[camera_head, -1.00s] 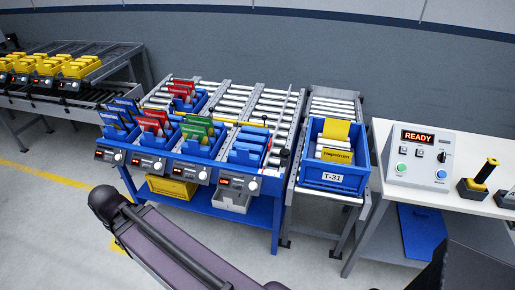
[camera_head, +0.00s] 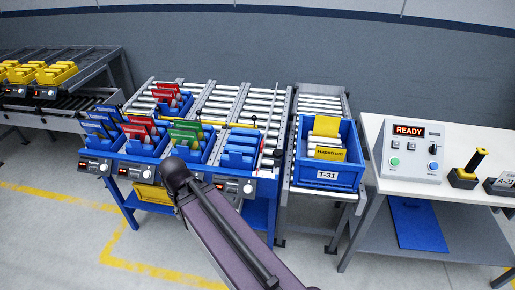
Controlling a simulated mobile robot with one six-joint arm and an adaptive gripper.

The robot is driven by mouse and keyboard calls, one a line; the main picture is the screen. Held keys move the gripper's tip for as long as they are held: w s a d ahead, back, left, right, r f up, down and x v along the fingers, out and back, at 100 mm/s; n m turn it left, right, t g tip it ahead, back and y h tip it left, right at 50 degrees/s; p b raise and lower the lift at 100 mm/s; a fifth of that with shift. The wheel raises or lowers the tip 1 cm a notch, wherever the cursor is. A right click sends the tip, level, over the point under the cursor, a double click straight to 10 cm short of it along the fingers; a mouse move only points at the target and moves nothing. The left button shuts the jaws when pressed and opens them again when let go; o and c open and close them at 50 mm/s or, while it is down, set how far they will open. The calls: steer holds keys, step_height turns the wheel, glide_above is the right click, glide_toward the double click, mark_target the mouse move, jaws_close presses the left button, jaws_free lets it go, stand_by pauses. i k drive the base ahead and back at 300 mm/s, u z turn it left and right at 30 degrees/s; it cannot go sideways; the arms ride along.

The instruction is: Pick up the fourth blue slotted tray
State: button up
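The fourth blue slotted tray (camera_head: 238,150) sits at the front of the rightmost lane of the blue-framed roller rack (camera_head: 262,112). Its raised blue slot dividers show, and no coloured cards can be made out in it. Three other blue trays stand in a row to its left: one with blue cards (camera_head: 100,122), one with red cards (camera_head: 139,132) and one with green cards (camera_head: 187,136). My purple-grey arm link, with a dark rounded end, crosses the view in front of the rack, below the trays. My gripper is out of view.
Another tray with red cards (camera_head: 172,97) sits farther back. A blue crate labelled T-31 (camera_head: 327,175) stands on the conveyor to the right. A white table (camera_head: 465,145) holds a READY control box (camera_head: 410,150). Yellow trays (camera_head: 40,75) stand far left. Floor at lower left is clear.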

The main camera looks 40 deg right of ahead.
mark_target(241, 150)
steer(key=z, duration=0.9)
steer(key=k, duration=0.6)
steer(key=i, duration=0.55)
steer(key=z, duration=0.1)
